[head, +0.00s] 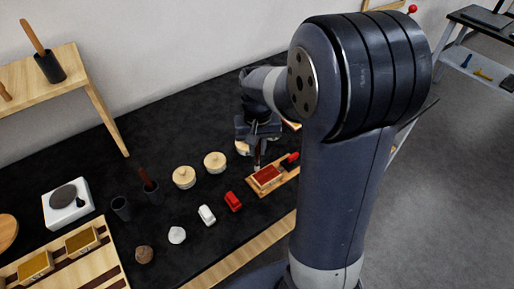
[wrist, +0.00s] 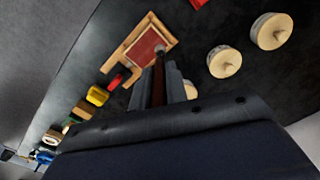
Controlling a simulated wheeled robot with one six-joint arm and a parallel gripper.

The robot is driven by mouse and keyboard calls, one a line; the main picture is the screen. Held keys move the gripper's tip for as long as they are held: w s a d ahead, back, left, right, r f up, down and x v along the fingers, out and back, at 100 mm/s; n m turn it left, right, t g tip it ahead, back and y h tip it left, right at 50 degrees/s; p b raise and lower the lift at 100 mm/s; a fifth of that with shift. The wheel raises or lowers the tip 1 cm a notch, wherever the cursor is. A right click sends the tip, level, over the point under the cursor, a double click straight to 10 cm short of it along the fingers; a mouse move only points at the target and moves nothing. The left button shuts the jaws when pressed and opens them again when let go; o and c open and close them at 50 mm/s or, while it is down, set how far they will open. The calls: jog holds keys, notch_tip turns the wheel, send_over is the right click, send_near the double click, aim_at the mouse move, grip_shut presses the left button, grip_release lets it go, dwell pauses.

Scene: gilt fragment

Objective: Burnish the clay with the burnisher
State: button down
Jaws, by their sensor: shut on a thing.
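The clay is a dark red rectangular slab (head: 267,176) in a light wooden frame or tray (head: 252,187) on the black table. In the wrist view the red slab (wrist: 143,47) lies ahead of the fingers. My gripper (head: 257,149) is over the far-left side of the tray, pointing down. It is shut on the burnisher (wrist: 158,84), a thin brown-handled tool with a pale rounded tip (wrist: 160,48). The tip is at the slab's edge near the frame; I cannot tell if it touches. My arm hides part of the table to the right.
Round lidded wooden pots (head: 184,178) (head: 215,162) stand left of the tray. A red object (head: 290,159) sits at the tray's far right. Dark cups (head: 121,208) and a hotplate (head: 80,214) are further left.

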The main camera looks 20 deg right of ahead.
notch_tip(320, 180, up, 3)
jog(key=shift+r+p, duration=0.1)
jog(key=shift+p, duration=0.9)
